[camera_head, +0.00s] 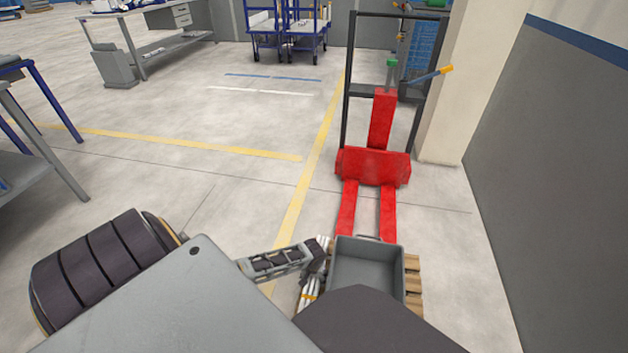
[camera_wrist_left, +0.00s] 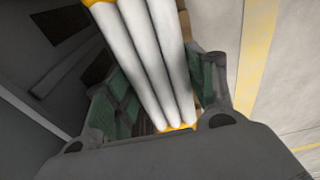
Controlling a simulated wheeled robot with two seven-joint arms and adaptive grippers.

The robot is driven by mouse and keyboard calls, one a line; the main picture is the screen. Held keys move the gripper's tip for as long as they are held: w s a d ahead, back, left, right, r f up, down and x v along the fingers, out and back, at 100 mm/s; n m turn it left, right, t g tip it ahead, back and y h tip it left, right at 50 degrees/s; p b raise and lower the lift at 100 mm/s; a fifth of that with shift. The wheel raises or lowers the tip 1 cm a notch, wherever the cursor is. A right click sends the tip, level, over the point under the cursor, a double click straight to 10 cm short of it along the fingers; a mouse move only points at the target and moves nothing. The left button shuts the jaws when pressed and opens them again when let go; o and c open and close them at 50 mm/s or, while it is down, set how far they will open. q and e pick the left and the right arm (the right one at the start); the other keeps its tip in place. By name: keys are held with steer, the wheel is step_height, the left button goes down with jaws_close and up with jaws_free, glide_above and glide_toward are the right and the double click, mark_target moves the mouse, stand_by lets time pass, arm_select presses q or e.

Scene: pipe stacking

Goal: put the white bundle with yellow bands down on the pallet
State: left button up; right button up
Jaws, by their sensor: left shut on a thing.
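The white bundle with yellow bands (camera_head: 309,292) is at the left side of the pallet (camera_head: 413,284), mostly hidden by my own body. In the left wrist view the bundle (camera_wrist_left: 146,50) shows as white pipes side by side, with a yellow band at the top and another near the palm. My left gripper (camera_head: 318,254) is shut on it, with a green-padded finger on each side. I cannot tell whether the bundle touches the pallet's slats. My right gripper is not in view.
A grey bin (camera_head: 366,264) stands on the pallet, close right of the bundle. A red pallet truck (camera_head: 373,166) stands behind, its forks running toward the pallet. A grey wall (camera_head: 560,170) is at the right. Floor left of the pallet is clear.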

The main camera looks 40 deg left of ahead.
mark_target(314, 282)
arm_select(q)
steer(key=shift+f, duration=0.25)
steer(key=shift+f, duration=0.15)
steer(key=shift+f+b, duration=1.4)
steer(key=shift+f, duration=0.7)
steer(key=shift+f, duration=0.1)
steer(key=o, duration=1)
